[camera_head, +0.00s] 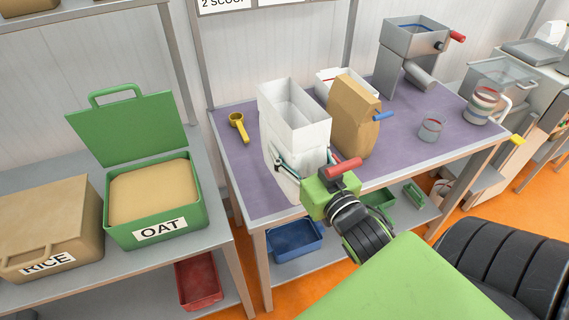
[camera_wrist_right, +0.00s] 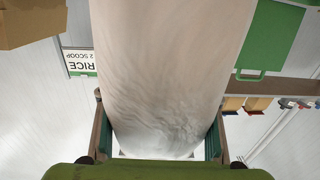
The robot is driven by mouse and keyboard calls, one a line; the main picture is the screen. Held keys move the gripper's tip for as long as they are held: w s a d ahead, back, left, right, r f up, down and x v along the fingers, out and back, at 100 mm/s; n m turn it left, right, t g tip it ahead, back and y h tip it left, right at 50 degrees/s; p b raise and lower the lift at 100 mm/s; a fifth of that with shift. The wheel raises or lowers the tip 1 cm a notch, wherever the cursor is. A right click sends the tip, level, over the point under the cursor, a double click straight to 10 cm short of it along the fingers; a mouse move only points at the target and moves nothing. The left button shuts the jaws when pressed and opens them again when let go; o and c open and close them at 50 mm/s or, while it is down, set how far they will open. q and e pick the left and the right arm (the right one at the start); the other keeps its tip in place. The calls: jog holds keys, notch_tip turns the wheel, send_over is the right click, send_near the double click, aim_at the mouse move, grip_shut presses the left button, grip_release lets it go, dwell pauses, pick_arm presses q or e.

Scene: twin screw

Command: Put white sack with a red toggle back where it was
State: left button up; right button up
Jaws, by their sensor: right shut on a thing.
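The white sack (camera_head: 292,130) stands upright with its top open, at the front of the purple-topped table (camera_head: 236,165). The red toggle (camera_head: 345,168) sticks out at its right side, just above my right gripper's green body. My right gripper (camera_head: 303,160) is shut on the sack, with one finger along each side. In the right wrist view the sack (camera_wrist_right: 170,70) fills the space between the fingers (camera_wrist_right: 160,135). The gripper partly hides the sack's lower part, and I cannot tell whether its bottom touches the table. My left gripper is not in view.
A brown sack (camera_head: 352,120) with a blue toggle (camera_head: 383,116) stands close to the right. A yellow scoop (camera_head: 238,124) lies to the left. A grey mill (camera_head: 410,45) and a small cup (camera_head: 430,130) stand farther right. The open green OAT bin (camera_head: 155,215) is on the left bench.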

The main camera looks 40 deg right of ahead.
aim_at(297, 120)
jog(key=shift+m+h, duration=0.5)
jog(key=shift+h, duration=0.1)
jog(key=d, duration=0.1)
jog(key=w+d+r, duration=0.1)
jog(key=w+d, duration=0.1)
jog(key=shift+d+r, duration=0.15)
jog(key=shift+d, duration=0.25)
pick_arm(q)
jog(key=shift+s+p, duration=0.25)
jog(key=shift+p, duration=0.15)
pick_arm(e)
jog(key=w+d+f, duration=0.1)
jog(key=w+f, duration=1.1)
jog(key=shift+w+d+f, duration=0.2)
jog(key=shift+w+f, duration=0.05)
jog(key=shift+w, duration=0.05)
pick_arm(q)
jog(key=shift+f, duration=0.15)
pick_arm(e)
jog(key=shift+f, duration=0.15)
jog(key=o, duration=1.2)
jog(key=shift+o, duration=0.2)
